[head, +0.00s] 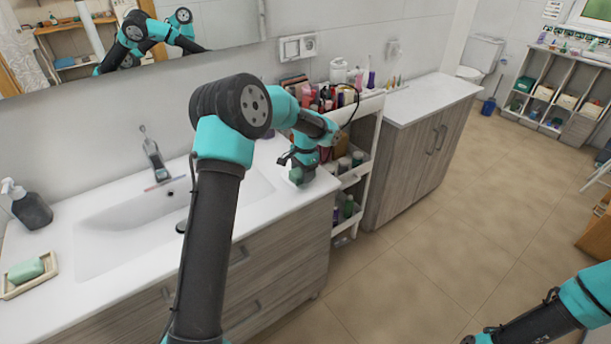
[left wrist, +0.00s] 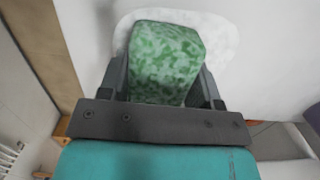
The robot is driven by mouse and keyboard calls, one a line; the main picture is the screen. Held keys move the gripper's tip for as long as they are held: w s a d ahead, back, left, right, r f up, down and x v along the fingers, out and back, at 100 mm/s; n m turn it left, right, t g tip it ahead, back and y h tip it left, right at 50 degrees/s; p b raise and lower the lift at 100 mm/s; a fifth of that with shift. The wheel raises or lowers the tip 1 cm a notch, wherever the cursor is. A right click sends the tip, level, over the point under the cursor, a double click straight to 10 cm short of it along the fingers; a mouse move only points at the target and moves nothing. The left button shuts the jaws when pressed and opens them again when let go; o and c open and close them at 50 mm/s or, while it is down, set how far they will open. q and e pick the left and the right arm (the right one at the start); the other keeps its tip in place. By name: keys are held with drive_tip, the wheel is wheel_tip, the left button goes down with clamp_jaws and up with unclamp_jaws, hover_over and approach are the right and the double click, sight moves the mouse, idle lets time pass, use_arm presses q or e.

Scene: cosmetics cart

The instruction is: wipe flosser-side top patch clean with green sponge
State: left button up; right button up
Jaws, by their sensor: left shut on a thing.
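My left gripper (head: 293,165) is shut on the green sponge (left wrist: 165,62), a mottled green block between its two fingers in the left wrist view. In the head view the sponge (head: 296,176) is small and low over the right end of the white sink counter, beside the cart. A pale, speckled patch (left wrist: 218,38) with a rounded outline shows around the sponge in the left wrist view; the sponge hides its middle. I cannot tell whether the sponge touches the surface. I cannot pick out a flosser.
A white cart (head: 372,105) full of bottles stands right of the sink counter (head: 262,200). A soap dish (head: 50,268) with green soap, a dark dispenser (head: 32,207) and a faucet (head: 152,155) are left.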

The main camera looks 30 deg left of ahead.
use_arm(q)
drive_tip(key=shift+w+a, duration=0.35)
drive_tip(key=shift+a, duration=0.35)
drive_tip(key=shift+w+a+f, duration=0.1)
drive_tip(key=shift+w+a, duration=0.2)
drive_tip(key=shift+a, duration=0.35)
drive_tip(key=shift+w+a+r, duration=0.1)
drive_tip(key=shift+w+a, duration=0.25)
drive_tip(key=shift+a, duration=0.3)
drive_tip(key=shift+w+a+f, duration=0.1)
drive_tip(key=shift+w+a, duration=0.2)
drive_tip(key=shift+a, duration=0.35)
drive_tip(key=shift+s+d, duration=0.35)
drive_tip(key=shift+d, duration=0.3)
drive_tip(key=shift+s+d, duration=0.3)
drive_tip(key=shift+d, duration=0.4)
drive_tip(key=shift+s+d, duration=0.35)
drive_tip(key=shift+d, duration=0.3)
drive_tip(key=shift+d, duration=0.1)
drive_tip(key=shift+s+d+r, duration=0.1)
drive_tip(key=shift+s+d, duration=0.2)
drive_tip(key=shift+d, duration=0.3)
drive_tip(key=shift+s+d+r, duration=0.1)
drive_tip(key=shift+s+d, duration=0.25)
drive_tip(key=shift+d, duration=0.25)
drive_tip(key=shift+s+d+r, duration=0.1)
drive_tip(key=shift+s+d, duration=0.2)
drive_tip(key=shift+d, duration=0.3)
